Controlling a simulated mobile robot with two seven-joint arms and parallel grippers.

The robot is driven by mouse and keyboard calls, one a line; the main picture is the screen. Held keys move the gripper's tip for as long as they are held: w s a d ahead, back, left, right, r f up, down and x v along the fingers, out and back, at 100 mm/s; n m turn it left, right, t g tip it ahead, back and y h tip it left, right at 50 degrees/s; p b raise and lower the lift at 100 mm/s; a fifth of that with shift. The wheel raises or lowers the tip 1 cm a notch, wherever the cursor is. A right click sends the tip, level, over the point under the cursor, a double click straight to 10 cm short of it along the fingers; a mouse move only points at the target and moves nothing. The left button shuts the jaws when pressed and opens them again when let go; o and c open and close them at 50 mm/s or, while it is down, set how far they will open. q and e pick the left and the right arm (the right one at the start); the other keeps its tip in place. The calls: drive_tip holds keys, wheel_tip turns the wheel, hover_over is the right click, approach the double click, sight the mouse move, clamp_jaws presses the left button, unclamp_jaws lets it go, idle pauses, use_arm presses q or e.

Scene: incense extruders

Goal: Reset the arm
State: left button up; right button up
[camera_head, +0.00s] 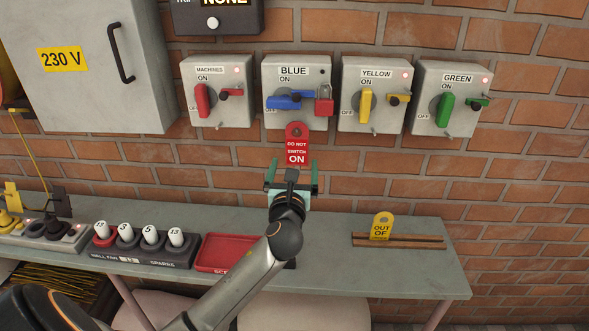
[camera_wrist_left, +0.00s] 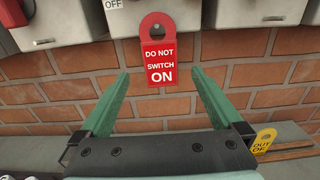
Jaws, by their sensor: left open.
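My left gripper (camera_head: 292,172) is open and empty in front of the brick wall, just below a red tag. Its two green fingers stand apart in the left wrist view (camera_wrist_left: 160,85). The red "DO NOT SWITCH ON" tag (camera_head: 297,146) hangs below the BLUE switch box (camera_head: 270,68); it also shows in the left wrist view (camera_wrist_left: 158,52), beyond the fingers and not gripped. A red padlock (camera_head: 324,104) is at the right side of the BLUE box. The blue handle (camera_head: 286,102) lies sideways. My right gripper is not in view.
Switch boxes for MACHINES (camera_head: 217,92), YELLOW (camera_head: 372,96) and GREEN (camera_head: 450,99) flank the BLUE one. On the shelf (camera_head: 330,222) below stand a red tray (camera_head: 228,240), a fuse holder (camera_head: 150,252) and a yellow tag (camera_head: 382,226) in a wooden rack (camera_head: 400,241).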

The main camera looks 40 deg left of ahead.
use_arm(q)
drive_tip(key=shift+s, duration=0.15)
drive_tip(key=s+d+f+n+g+h, duration=0.2)
drive_tip(key=s+d+f+n+h, duration=0.3)
drive_tip(key=f, duration=0.6)
drive_tip(key=s+d+f+n+g+h, duration=0.2)
drive_tip(key=s+d+f+n, duration=0.4)
drive_tip(key=f, duration=0.5)
drive_tip(key=s+d+f+n+g+h, duration=0.1)
drive_tip(key=s+d+f+n+h, duration=0.1)
drive_tip(key=s+d+f+n, duration=0.2)
drive_tip(key=s+d+f+n+g+h, duration=0.1)
drive_tip(key=s+d+f+n, duration=0.3)
drive_tip(key=s+n, duration=0.7)
wheel_tip(320, 180, down, 2)
drive_tip(key=shift+s+d+f+n+h, duration=0.2)
drive_tip(key=shift+s+n+h, duration=0.1)
drive_tip(key=shift+n+h, duration=0.55)
drive_tip(key=shift+a, duration=0.1)
